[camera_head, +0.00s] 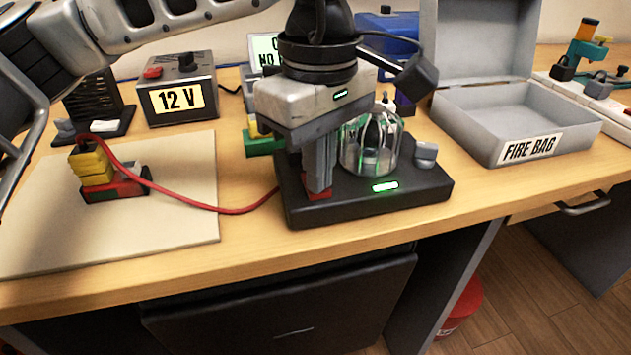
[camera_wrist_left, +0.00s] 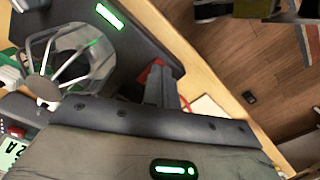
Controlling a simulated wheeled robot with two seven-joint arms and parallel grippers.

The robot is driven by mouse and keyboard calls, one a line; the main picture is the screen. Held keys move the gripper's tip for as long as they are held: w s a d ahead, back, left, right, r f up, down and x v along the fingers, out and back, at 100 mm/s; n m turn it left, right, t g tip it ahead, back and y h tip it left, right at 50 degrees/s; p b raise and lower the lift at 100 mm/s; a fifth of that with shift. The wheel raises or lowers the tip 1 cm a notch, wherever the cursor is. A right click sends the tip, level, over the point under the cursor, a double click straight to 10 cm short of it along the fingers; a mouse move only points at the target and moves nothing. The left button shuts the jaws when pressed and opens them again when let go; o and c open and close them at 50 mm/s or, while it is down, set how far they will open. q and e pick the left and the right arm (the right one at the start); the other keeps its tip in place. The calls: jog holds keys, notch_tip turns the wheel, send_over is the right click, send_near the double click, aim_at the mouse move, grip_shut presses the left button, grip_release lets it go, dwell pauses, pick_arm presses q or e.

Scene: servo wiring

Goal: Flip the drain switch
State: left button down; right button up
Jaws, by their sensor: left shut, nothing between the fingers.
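A black station (camera_head: 410,190) stands at the front middle of the table, with a clear ribbed dome (camera_head: 372,148), a lit green strip and a grey knob-like part (camera_head: 426,152) on top. A small red part (camera_head: 318,195) sits at its left front; I cannot tell for sure that it is the drain switch. My left gripper (camera_head: 318,188) points down with shut, empty fingers right at this red part and partly hides it. In the left wrist view the red part (camera_wrist_left: 152,72) shows beside the fingertips (camera_wrist_left: 160,82). Contact is unclear. My right gripper is out of view.
A red wire (camera_head: 185,202) runs from a yellow-and-red connector block (camera_head: 98,172) on a pale mat (camera_head: 185,240) to the station. A 12 V box (camera_head: 178,85) stands behind. An open grey FIRE BAG box (camera_head: 470,125) is to the right. The front table strip is clear.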

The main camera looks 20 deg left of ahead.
pick_arm(q)
jog(key=shift+r+p, duration=2.35)
jog(key=shift+r, duration=1.05)
